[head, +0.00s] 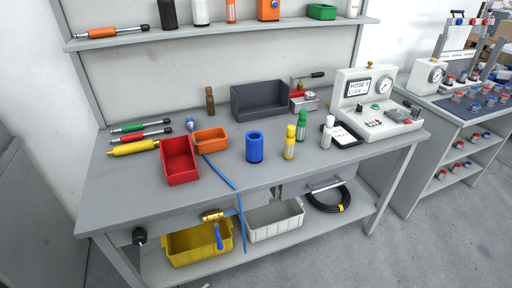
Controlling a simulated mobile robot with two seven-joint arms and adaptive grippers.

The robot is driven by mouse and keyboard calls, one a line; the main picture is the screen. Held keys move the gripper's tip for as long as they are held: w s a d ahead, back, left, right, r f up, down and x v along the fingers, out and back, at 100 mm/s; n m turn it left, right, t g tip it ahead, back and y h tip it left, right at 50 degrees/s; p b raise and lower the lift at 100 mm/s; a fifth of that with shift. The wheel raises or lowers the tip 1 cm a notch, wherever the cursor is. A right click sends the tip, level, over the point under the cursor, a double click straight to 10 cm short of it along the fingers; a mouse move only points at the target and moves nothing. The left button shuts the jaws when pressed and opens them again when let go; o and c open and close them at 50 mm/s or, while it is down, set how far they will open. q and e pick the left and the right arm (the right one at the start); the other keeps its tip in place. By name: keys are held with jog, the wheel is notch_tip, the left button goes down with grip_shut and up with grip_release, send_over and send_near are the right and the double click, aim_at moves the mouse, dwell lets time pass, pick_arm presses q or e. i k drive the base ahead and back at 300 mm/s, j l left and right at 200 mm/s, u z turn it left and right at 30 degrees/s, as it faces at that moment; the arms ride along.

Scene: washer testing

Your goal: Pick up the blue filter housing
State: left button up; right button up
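The blue filter housing (255,148) is a short blue cylinder with a dark opening at its top. It stands upright on the grey workbench (130,195), near the middle. To its left are an orange bin and a thin blue hose, and to its right is a yellow bottle (290,142). Nothing touches it that I can see. Neither of my grippers shows in the head view.
A red bin (180,160) and orange bin (211,140) stand left of the housing. A dark grey bin (259,98) is behind. Green (301,126) and white (327,132) bottles and a test unit (372,105) stand right. A shelf (215,32) overhangs the back.

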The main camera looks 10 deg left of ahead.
aim_at(254, 142)
jog(key=i+l+u, duration=0.4)
jog(key=l+u, duration=0.15)
jog(key=i+l+u, duration=0.25)
jog(key=l+u, duration=0.3)
jog(key=i+l, duration=0.15)
jog(key=i, duration=0.3)
jog(key=k+j, duration=0.2)
jog(key=k, duration=0.25)
